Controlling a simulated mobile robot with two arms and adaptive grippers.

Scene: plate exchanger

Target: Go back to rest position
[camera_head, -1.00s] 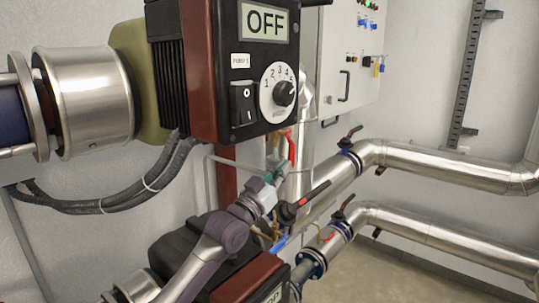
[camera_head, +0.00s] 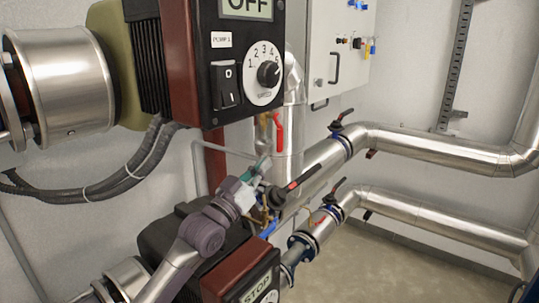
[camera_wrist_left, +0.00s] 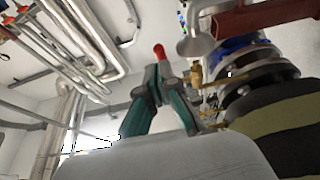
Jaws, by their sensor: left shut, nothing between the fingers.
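My left gripper (camera_head: 262,166) shows in the middle of the head view, with teal fingers at the end of my grey and purple arm. It is shut and empty. It is just below a red valve handle (camera_head: 279,132) on the vertical pipe; whether it touches anything there is hard to tell. In the left wrist view my left gripper (camera_wrist_left: 160,74) has its teal fingers closed together, and a red tip (camera_wrist_left: 159,51) shows just beyond them. My right gripper is not in view.
A pump control box (camera_head: 237,55) with a dial hangs above the arm. A second box (camera_head: 243,278) reading STOP is beside and below it. A black-and-red valve lever (camera_head: 303,178) and silver pipes (camera_head: 430,147) lie to the right. Bare floor (camera_head: 400,265) shows at lower right.

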